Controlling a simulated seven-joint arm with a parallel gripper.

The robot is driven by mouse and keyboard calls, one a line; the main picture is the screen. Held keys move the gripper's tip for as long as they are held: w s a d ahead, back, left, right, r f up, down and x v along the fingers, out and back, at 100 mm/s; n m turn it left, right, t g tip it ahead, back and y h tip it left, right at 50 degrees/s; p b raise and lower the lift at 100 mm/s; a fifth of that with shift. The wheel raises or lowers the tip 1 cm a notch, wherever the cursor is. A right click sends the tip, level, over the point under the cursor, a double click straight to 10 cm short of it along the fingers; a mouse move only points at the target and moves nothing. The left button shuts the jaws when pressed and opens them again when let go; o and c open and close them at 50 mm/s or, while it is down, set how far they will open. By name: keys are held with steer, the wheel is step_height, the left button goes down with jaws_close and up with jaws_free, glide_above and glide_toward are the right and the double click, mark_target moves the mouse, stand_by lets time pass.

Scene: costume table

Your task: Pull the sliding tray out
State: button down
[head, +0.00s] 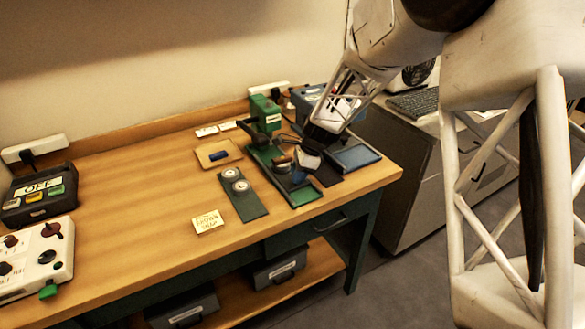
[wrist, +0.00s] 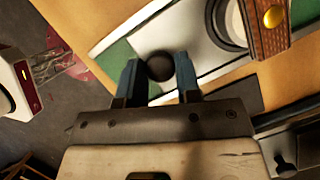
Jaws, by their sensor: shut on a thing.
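The sliding tray (head: 305,196) is part of the green press-like device at the right end of the wooden table, with its green front edge near the table's front. In the wrist view the tray's green and white surface (wrist: 190,38) lies at a slant under my fingers. A dark round knob (wrist: 160,66) sits between my two fingertips, by the tray's end. My gripper (wrist: 159,75) is shut on this knob. In the head view my gripper (head: 304,165) is low over the tray, and the knob is hard to make out there.
A green upright post (head: 265,113) stands behind the tray. A dark green plate with two round dials (head: 243,193) lies to its left, and a blue flat box (head: 355,157) to its right. The table's left middle is clear.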

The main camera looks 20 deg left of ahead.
steer(key=shift+s+d, duration=2.1)
steer(key=shift+d, duration=0.05)
steer(key=c, duration=0.8)
jaws_free()
steer(key=shift+s, duration=0.1)
steer(key=shift+r, duration=0.1)
steer(key=v, duration=0.7)
steer(key=shift+d+r, duration=0.15)
steer(key=shift+r, duration=0.1)
